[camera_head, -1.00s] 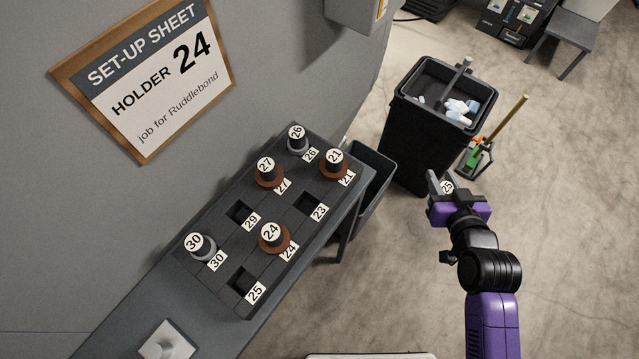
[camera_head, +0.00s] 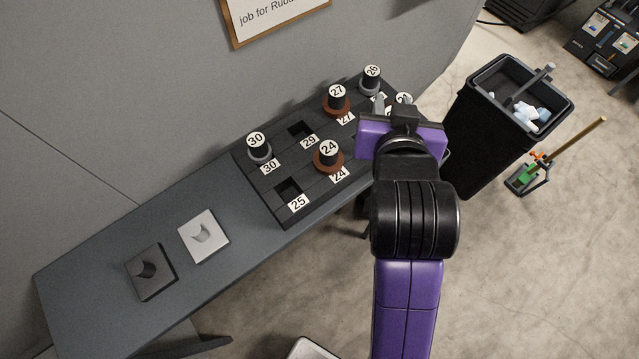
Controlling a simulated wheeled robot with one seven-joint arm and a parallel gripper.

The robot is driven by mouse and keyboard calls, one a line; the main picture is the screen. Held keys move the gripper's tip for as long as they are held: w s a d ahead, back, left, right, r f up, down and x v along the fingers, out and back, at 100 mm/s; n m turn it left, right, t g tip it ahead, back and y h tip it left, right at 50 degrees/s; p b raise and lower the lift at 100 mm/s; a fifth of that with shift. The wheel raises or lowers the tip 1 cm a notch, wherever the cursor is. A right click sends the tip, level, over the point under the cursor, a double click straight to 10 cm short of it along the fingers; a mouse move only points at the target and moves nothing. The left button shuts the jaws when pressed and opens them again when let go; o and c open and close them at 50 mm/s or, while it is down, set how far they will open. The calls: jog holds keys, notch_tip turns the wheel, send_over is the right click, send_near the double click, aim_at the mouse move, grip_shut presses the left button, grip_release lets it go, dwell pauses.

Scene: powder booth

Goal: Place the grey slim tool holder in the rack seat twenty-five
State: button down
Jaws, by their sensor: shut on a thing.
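My gripper (camera_head: 391,106) is over the right part of the dark rack (camera_head: 262,192), shut on a holder with a white round top label (camera_head: 390,113). The gripper hides most of that holder, so its colour and slimness cannot be told. Seat twenty-five (camera_head: 289,187) is an empty square hole at the rack's near left corner, behind its "25" label (camera_head: 299,202). The gripper is to the right of and beyond this seat.
Rust-ringed holders 24 (camera_head: 328,156) and 27 (camera_head: 336,100) and grey-ringed holders 30 (camera_head: 258,147) and 26 (camera_head: 371,79) stand in the rack. Seat 29 (camera_head: 301,130) is empty. Two small plates (camera_head: 203,236) lie on the bench's left. A black bin (camera_head: 490,140) stands right.

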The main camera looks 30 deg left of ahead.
jog(key=s+a+r, duration=0.6)
jog(key=a, duration=0.1)
notch_tip(320, 180, up, 6)
jog(key=r+b, duration=0.1)
jog(key=b, duration=0.1)
send_over(293, 185)
notch_tip(293, 185, down, 20)
jog(key=shift+a+f+b, duration=0.1)
jog(key=shift+b, duration=0.55)
jog(key=shift+f, duration=0.1)
jog(key=c, duration=1.3)
grip_release()
jog(key=shift+c, duration=0.2)
jog(key=shift+s+r, duration=0.1)
jog(key=shift+r, duration=0.1)
jog(key=v, duration=1.1)
jog(key=shift+s+d, duration=0.25)
jog(key=shift+s, duration=0.05)
